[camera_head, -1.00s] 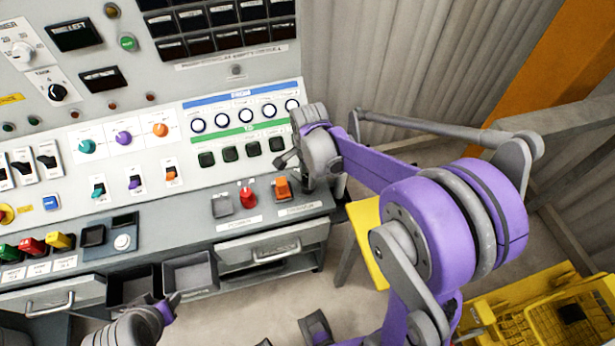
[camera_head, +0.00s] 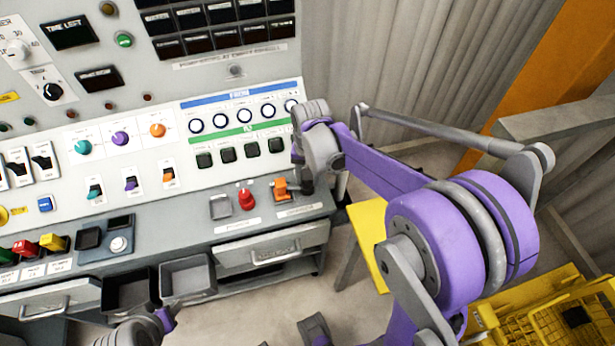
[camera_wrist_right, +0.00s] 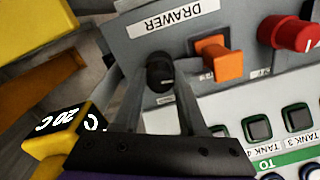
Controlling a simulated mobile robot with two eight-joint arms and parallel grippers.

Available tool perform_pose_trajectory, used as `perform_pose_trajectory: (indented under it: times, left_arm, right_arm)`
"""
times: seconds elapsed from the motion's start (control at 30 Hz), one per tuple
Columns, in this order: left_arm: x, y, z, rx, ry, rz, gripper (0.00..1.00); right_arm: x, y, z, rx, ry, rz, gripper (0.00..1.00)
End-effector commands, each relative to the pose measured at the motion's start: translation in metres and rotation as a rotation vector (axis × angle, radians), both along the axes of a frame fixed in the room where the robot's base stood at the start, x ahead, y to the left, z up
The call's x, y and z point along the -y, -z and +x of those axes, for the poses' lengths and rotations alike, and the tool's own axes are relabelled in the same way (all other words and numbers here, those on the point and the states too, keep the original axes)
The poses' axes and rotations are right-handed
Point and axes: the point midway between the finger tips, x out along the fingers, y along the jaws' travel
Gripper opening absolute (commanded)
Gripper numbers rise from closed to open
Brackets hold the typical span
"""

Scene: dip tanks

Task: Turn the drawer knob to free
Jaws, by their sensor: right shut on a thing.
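The drawer knob (camera_wrist_right: 160,72) is a small black knob under the DRAWER label (camera_wrist_right: 172,18), which reads upside down in the right wrist view. My right gripper (camera_wrist_right: 162,92) has one finger on each side of the knob and is shut on it. In the head view my right gripper (camera_head: 308,188) is at the right end of the console's lower panel and hides the knob. The small marks around the knob are too blurred to read. My left gripper (camera_head: 166,318) is at the bottom left, and its jaws do not show clearly.
An orange switch (camera_wrist_right: 218,60) and a red knob (camera_wrist_right: 288,33) sit close beside the drawer knob. Below the panel is a drawer front with a handle (camera_head: 275,255). Two open dark bins (camera_head: 188,278) stand left of it. A yellow stand (camera_head: 366,240) is on the right.

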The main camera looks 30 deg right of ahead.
Motion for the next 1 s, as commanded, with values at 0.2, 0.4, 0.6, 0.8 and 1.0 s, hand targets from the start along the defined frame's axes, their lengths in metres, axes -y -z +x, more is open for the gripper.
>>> perform_pose_trajectory:
  times: [0.2,0.4,0.6,0.8,1.0]
  left_arm:
    - [0.0,0.0017,-0.0003,-0.001,0.0,0.0,0.5]
    - [0.0,0.0022,-0.0004,-0.001,0.0,0.0,0.5]
    - [0.0,0.0023,-0.0004,-0.001,0.0,0.0,0.5]
    - [0.0,0.0023,-0.0004,-0.001,0.0,0.0,0.5]
    - [0.0,0.0023,-0.0004,-0.001,0.0,0.0,0.5]
  right_arm:
    - [0.0003,-0.0003,0.0003,0.0,-0.104,0.0,0.0]
    - [0.0004,-0.0004,0.0003,0.0,-0.151,0.0,0.0]
    - [0.0003,-0.0005,0.0004,0.0,-0.165,0.0,0.0]
    - [0.0003,-0.0005,0.0004,0.0,-0.166,0.0,0.0]
    - [0.0003,-0.0004,0.0004,0.0,-0.165,0.0,0.61]
